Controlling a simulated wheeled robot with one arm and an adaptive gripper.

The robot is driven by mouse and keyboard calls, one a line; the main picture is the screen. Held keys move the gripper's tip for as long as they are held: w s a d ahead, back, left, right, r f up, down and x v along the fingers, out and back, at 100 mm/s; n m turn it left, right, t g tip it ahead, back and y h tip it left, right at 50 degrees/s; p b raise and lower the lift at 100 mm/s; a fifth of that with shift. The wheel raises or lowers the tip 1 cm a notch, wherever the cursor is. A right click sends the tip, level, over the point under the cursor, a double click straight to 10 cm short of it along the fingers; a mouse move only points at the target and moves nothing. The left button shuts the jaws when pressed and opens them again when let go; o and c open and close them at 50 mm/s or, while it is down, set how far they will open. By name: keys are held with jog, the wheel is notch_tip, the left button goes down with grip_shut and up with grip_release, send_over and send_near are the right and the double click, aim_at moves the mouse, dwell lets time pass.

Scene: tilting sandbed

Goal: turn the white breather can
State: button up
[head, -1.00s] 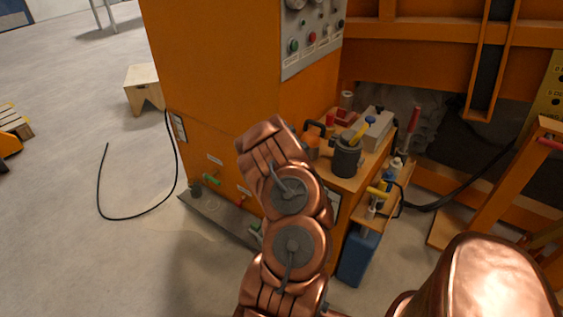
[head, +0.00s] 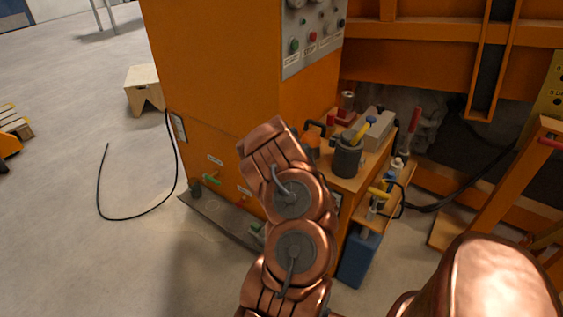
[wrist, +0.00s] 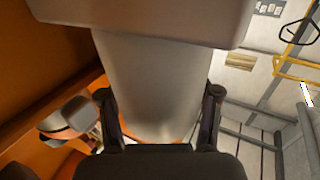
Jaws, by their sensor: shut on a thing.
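The white breather can (wrist: 150,75) fills the middle of the wrist view as a pale, smooth cylinder. A wider pale block or cap edge spans the top of that view above it. My gripper (wrist: 159,92) has one dark finger on each side of the can and is shut on it. The can's far end is partly hidden by the gripper's palm. In the head view my copper arm hides the gripper, and I cannot make out the can there.
A tall orange cabinet (head: 215,70) stands close beyond my arm. On the shelf unit to its right are a dark pot (head: 347,158) and a grey box (head: 379,130). A blue jug (head: 358,256) stands below. A black cable (head: 101,185) loops on open floor at left.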

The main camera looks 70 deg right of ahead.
jog(key=shift+r+y+b, duration=0.1)
jog(key=shift+y+b, duration=0.2)
jog(key=shift+b, duration=0.05)
dwell(0.9)
jog(key=o, duration=1)
jog(key=shift+n+t, duration=0.3)
jog(key=shift+s+a, duration=0.1)
jog(key=shift+s+a, duration=0.15)
jog(key=shift+s, duration=0.25)
jog(key=shift+s+a, duration=0.5)
jog(key=v, duration=0.9)
jog(key=shift+s+a, duration=0.15)
jog(key=shift+a, duration=0.05)
